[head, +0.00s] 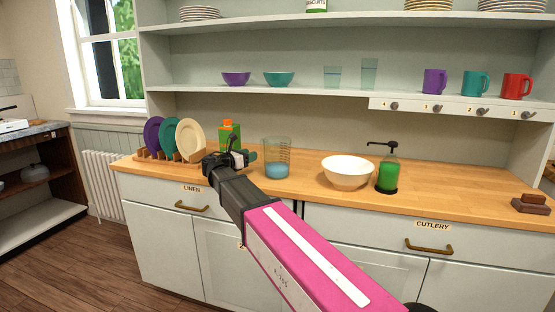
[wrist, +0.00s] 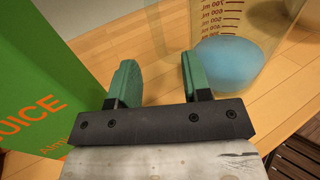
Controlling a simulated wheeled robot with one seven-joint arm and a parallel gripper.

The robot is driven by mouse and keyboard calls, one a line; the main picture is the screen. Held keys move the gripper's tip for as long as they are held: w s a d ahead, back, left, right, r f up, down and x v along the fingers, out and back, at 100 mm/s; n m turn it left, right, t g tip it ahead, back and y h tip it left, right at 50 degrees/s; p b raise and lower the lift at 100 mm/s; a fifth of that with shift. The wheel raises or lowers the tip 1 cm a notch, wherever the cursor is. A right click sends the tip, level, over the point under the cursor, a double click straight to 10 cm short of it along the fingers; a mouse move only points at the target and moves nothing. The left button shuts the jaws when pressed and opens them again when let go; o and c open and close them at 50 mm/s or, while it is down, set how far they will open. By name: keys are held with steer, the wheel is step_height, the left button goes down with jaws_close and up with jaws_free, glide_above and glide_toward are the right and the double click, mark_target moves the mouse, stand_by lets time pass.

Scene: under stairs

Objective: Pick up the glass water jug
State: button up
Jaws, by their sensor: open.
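The glass water jug (head: 277,150) stands upright on the wooden counter. It is clear, with measuring marks and blue water in the bottom. In the wrist view the jug (wrist: 228,62) is at the upper right, its top out of frame. My gripper (head: 247,156) is just left of the jug in the head view, low over the counter. In the wrist view my gripper (wrist: 158,72) has its green fingers apart with bare counter between them. The right finger is close to the jug; I cannot tell whether they touch. No jug handle is clear to see.
A green juice carton (head: 229,133) stands close on the left, also large in the wrist view (wrist: 42,80). Coloured plates (head: 190,139) stand in a rack further left. A white bowl (head: 347,172) and green soap dispenser (head: 387,174) are right of the jug. A shelf (head: 300,92) hangs above.

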mark_target(261, 149)
steer(key=x, duration=0.7)
steer(key=shift+w+d+r, duration=0.15)
steer(key=shift+w+r, duration=0.1)
steer(key=shift+w, duration=0.1)
jaws_close()
stand_by(1.1)
